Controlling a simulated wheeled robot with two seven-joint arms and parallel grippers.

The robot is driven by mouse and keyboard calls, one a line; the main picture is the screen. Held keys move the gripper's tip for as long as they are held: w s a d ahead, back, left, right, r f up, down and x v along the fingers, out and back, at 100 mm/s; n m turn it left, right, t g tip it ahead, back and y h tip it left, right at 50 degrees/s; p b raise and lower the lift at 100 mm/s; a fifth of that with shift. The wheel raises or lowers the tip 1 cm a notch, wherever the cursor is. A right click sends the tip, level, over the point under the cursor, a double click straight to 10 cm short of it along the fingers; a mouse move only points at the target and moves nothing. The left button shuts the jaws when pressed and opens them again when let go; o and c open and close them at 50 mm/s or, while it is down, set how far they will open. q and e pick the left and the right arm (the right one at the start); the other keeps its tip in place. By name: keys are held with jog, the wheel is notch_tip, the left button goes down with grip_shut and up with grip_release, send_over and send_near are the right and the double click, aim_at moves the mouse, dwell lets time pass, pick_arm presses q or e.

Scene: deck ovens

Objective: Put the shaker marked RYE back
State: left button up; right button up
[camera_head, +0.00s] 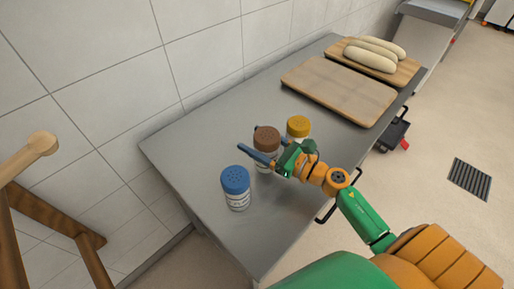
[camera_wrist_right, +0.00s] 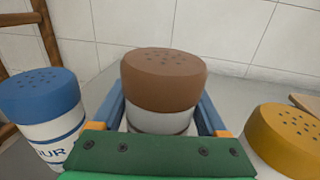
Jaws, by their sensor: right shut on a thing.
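A shaker with a brown lid (camera_head: 266,137) is upright on the steel table, between the other two shakers. My right gripper (camera_head: 250,140) is shut on it, with one blue finger on each side. In the right wrist view the brown-lidded shaker (camera_wrist_right: 164,80) sits between the fingers, its label side hidden. A blue-lidded shaker (camera_head: 236,186) stands apart to the left; its label reads "...OUR" in the right wrist view (camera_wrist_right: 45,115). A yellow-lidded shaker (camera_head: 298,127) stands close on the other side, its label unreadable. No RYE marking is legible. My left gripper is out of view.
The steel table (camera_head: 185,150) runs along a tiled wall. An empty wooden board (camera_head: 340,88) lies farther back, beside another board with several pale loaves (camera_head: 370,60). A wooden rack (camera_head: 40,205) stands at the left. The table's near-left area is clear.

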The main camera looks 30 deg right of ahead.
notch_tip(320, 180, down, 2)
jog(key=shift+f+b, duration=0.15)
jog(key=shift+b, duration=0.25)
jog(key=shift+f, duration=0.35)
